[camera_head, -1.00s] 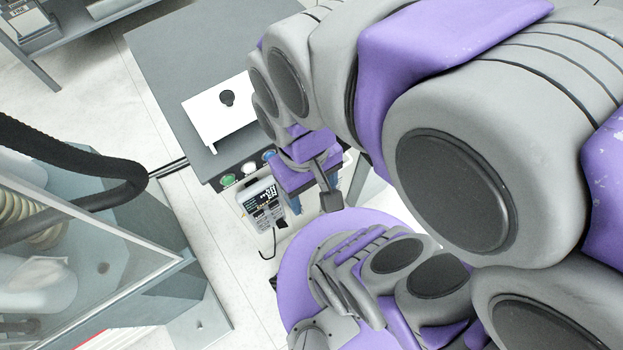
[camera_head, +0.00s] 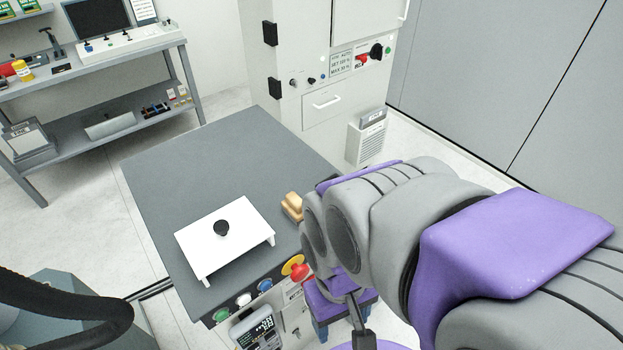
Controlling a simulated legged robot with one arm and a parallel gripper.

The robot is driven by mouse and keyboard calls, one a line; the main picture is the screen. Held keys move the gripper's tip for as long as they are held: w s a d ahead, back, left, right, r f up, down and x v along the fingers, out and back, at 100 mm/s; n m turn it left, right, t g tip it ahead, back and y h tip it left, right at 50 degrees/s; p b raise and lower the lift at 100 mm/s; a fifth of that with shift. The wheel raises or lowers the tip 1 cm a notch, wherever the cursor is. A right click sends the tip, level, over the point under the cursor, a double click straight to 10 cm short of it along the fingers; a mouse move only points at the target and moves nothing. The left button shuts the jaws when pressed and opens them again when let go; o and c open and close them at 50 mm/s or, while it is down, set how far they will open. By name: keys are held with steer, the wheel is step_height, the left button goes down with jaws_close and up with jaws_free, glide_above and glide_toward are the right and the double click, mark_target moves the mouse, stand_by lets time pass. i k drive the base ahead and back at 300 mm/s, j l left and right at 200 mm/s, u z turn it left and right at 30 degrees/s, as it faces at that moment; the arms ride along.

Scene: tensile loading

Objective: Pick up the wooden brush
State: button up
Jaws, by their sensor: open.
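A small tan wooden object, which looks like the wooden brush (camera_head: 292,206), lies on the grey table top near its right edge. It sits just right of a white stand, and part of it is hidden behind my arm. My gripper (camera_head: 357,322) hangs at the lower middle, in front of the table and below the level of its top. One dark finger shows, and the gripper is open with nothing seen in it. It is apart from the brush, to its lower right.
The white stand (camera_head: 243,247) with a black knob (camera_head: 221,228) stands on the grey table (camera_head: 215,155). A red button (camera_head: 300,272) and other buttons line the front edge. A white cabinet (camera_head: 330,110) stands behind. A shelf (camera_head: 100,110) is at the upper left. The table's back is clear.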

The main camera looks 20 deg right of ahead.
mark_target(292, 205)
steer(key=z, duration=0.2)
steer(key=u, duration=2.7)
steer(key=z, duration=2.5)
steer(key=l+u, duration=0.7)
steer(key=k+l+u, duration=0.1)
steer(key=u, duration=0.25)
steer(key=l, duration=0.1)
